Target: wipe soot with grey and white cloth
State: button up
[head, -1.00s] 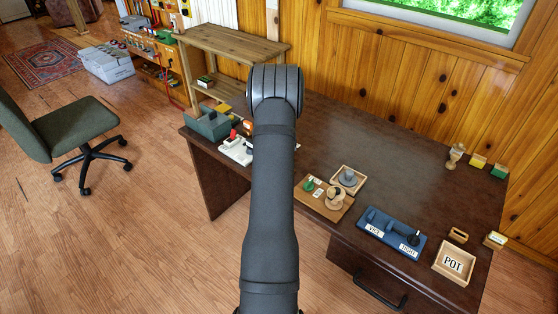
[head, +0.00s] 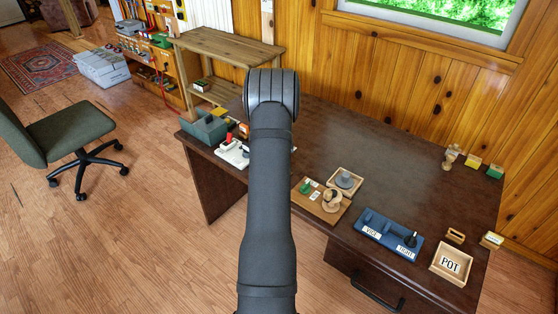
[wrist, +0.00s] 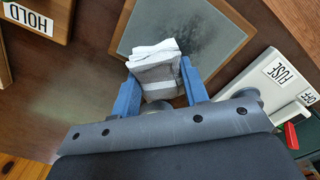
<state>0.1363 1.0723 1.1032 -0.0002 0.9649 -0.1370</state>
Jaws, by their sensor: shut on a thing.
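In the wrist view my gripper (wrist: 159,84) has two blue fingers shut on a folded grey and white cloth (wrist: 155,62). The cloth's white folded edge points at a dark grey panel in a wooden frame (wrist: 124,28). A blackish soot smudge (wrist: 200,38) shows on the panel, just beyond and right of the cloth. The cloth overlaps the panel's near edge in the picture; I cannot tell whether it touches. In the head view my arm hides the gripper, the cloth and most of the panel.
A white box labelled FUSE and OFF (wrist: 275,95) stands close right of the gripper. A wooden HOLD board (wrist: 40,22) is at left. On the desk (head: 400,165) are a blue tray (head: 390,233), a POT tray (head: 452,264) and a wooden board (head: 318,205). The desk's back right is mostly clear.

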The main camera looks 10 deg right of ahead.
jog(key=shift+s+a, duration=0.25)
jog(key=shift+s, duration=0.05)
jog(key=shift+a, duration=0.1)
jog(key=shift+s+a, duration=0.65)
jog(key=shift+s, duration=0.05)
jog(key=shift+s+a, duration=0.65)
jog(key=shift+s, duration=0.05)
jog(key=shift+a, duration=0.1)
jog(key=shift+s+a, duration=0.6)
jog(key=shift+s, duration=0.1)
jog(key=shift+s+a, duration=0.1)
